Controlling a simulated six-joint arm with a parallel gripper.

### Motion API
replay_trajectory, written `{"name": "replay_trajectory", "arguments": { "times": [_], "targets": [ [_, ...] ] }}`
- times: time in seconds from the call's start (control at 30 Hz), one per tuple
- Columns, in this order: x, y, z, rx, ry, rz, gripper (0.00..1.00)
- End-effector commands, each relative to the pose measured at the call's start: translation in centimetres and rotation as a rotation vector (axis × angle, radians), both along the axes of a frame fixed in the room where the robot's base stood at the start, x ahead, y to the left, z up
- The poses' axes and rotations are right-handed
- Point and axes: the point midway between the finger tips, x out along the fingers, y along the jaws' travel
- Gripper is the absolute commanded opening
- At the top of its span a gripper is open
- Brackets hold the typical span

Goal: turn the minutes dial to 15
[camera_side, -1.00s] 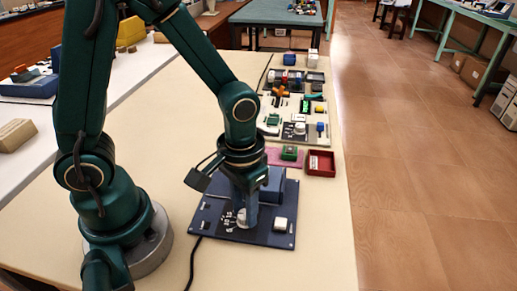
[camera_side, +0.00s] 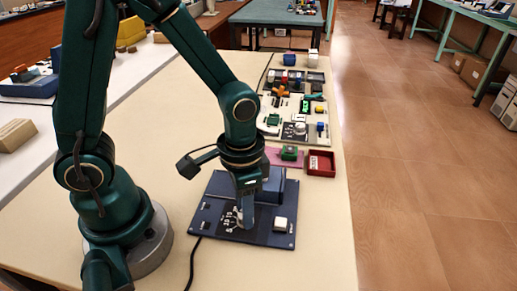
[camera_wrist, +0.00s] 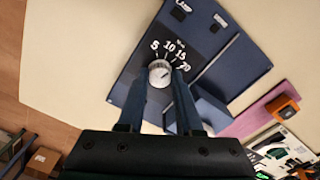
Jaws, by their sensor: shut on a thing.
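The minutes dial (camera_wrist: 160,73) is a pale round knob on a dark blue panel (camera_wrist: 205,95). White numbers 5, 10, 15 and 20 (camera_wrist: 170,53) arc around its far side in the wrist view. A small dark mark shows on the knob, but I cannot read exactly which number it faces. My gripper (camera_wrist: 159,80) is shut on the dial, one finger on each side. In the side view my gripper (camera_side: 246,222) points down at the panel (camera_side: 268,240), and the fingers mostly hide the knob.
Behind are a red tray (camera_side: 321,168), a green block (camera_side: 289,153) and a cluttered board (camera_side: 310,138). A dark cable (camera_side: 193,262) runs off the panel's left.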

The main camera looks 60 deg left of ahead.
Motion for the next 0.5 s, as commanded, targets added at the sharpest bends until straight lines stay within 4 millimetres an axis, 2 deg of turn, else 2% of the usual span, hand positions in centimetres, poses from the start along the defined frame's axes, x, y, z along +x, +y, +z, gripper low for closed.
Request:
{"name": "replay_trajectory", "arguments": {
  "times": [0.17, 0.2, 0.23, 0.27, 0.5],
  "targets": [
    [0.06, -0.01, 0.05, -0.001, -0.002, 0.001, 0.0],
    [0.06, -0.02, 0.04, -0.001, -0.002, 0.001, 0.49],
    [0.06, -0.02, 0.04, -0.001, -0.002, 0.001, 0.61],
    [0.05, -0.01, 0.04, -0.001, -0.002, 0.001, 0.64],
    [0.03, -0.01, 0.02, 0.0, -0.001, 0.002, 0.64]
  ]
}}
